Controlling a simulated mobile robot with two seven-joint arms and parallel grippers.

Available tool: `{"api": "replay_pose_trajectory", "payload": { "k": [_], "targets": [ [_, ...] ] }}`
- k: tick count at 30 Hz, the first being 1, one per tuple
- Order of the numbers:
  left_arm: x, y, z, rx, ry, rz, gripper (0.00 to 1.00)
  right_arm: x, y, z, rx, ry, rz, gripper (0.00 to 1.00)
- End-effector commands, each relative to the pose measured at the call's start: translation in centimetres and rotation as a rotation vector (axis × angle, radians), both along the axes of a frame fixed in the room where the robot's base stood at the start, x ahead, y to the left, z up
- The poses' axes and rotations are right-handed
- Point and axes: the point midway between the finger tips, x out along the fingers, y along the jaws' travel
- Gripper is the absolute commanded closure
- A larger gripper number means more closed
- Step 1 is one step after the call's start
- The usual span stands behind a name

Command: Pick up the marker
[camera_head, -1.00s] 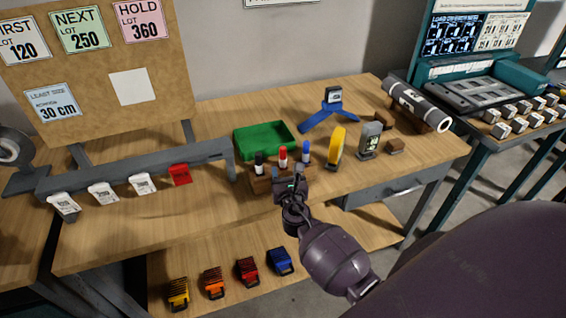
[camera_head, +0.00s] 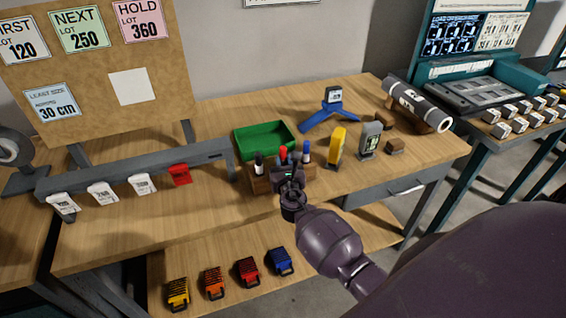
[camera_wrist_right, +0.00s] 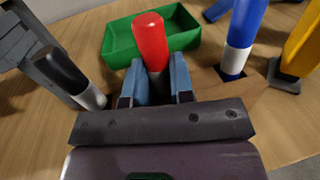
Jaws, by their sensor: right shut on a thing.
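Several markers stand in a wooden holder (camera_head: 260,184) on the bench: a black one (camera_head: 259,164), a red one (camera_head: 283,152) and a blue one (camera_head: 306,150). My right gripper (camera_head: 284,164) is at the red marker. In the right wrist view the right gripper (camera_wrist_right: 158,84) has its two blue-grey fingers on either side of the red marker (camera_wrist_right: 150,42), shut on it below its red cap. The marker's lower part is hidden by the gripper. The blue marker (camera_wrist_right: 243,35) and black marker (camera_wrist_right: 62,72) stand to either side. My left gripper is not in view.
A green tray (camera_head: 243,147) lies behind the holder. A yellow object (camera_head: 337,148) and a grey device (camera_head: 371,139) stand to the right, with a blue stand (camera_head: 330,120) behind. A grey rail (camera_head: 120,175) with hanging tags is at left.

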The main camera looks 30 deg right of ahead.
Motion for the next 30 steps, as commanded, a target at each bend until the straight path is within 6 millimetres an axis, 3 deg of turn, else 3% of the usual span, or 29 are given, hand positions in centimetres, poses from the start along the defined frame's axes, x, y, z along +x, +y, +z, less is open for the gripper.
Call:
{"api": "replay_pose_trajectory", "payload": {
  "k": [8, 13, 24, 30],
  "targets": [
    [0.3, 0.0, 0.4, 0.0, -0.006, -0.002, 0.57, 0.0, 0.0, 0.4, 0.0, -0.001, 0.0, 1.0],
    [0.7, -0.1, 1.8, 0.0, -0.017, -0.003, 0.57, 0.0, 0.0, 2.4, 0.001, -0.004, -0.001, 1.0],
    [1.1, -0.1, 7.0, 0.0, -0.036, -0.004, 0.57, 0.0, 0.0, 10.8, 0.0, -0.003, 0.001, 1.0],
    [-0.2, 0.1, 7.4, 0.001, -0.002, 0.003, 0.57, 0.0, 0.0, 15.3, -0.002, -0.001, 0.002, 1.0]
  ]
}}
